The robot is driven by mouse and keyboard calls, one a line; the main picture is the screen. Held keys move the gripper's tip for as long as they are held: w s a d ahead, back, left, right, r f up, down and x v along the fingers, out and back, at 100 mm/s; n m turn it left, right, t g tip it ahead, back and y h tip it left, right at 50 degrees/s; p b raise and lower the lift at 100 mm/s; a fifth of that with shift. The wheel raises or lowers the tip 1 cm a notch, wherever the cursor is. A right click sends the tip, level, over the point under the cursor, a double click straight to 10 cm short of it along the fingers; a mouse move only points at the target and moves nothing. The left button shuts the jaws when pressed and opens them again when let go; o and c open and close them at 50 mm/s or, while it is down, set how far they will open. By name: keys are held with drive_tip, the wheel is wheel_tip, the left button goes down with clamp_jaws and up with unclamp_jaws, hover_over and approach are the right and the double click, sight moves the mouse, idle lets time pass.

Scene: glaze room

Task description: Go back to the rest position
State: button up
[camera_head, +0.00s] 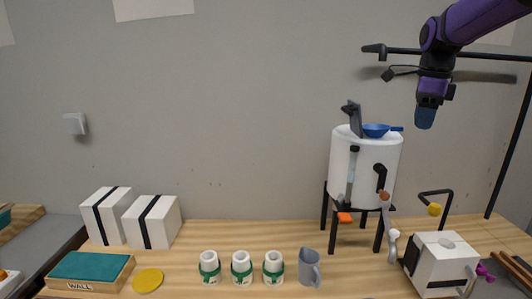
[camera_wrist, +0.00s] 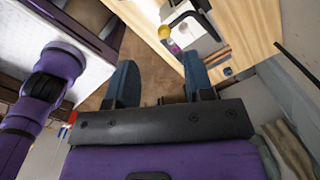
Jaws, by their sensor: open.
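My gripper (camera_head: 426,116) hangs in the air at the upper right of the head view, fingers pointing down, beside and above the white cylinder on the dark stand (camera_head: 364,165). In the wrist view my gripper (camera_wrist: 160,84) shows two blue fingers spread apart with nothing between them. It touches nothing that I can see. My purple arm comes in from the top right corner of the head view.
A blue scoop (camera_head: 375,130) and a dark bracket (camera_head: 354,118) sit atop the cylinder. A dark horizontal bar (camera_head: 490,56) runs near my wrist. On the wooden bench stand several jars, a grey pitcher (camera_head: 309,268) and a white box-shaped device (camera_head: 440,262). The wall's middle is clear.

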drive_tip(key=s+a+f+n+t, duration=0.1)
drive_tip(key=s+a+f+n, duration=0.1)
drive_tip(key=s+n, duration=0.6)
drive_tip(key=s+a+f+n+t, duration=0.2)
drive_tip(key=s+n, duration=0.6)
drive_tip(key=s, duration=0.4)
drive_tip(key=s+a+f+n+t, duration=0.1)
drive_tip(key=s+a+f+n, duration=0.1)
drive_tip(key=s+n, duration=0.6)
drive_tip(key=s+a, duration=0.1)
drive_tip(key=s, duration=0.2)
drive_tip(key=shift+f, duration=0.1)
drive_tip(key=shift+c, duration=0.5)
drive_tip(key=shift+d, duration=0.15)
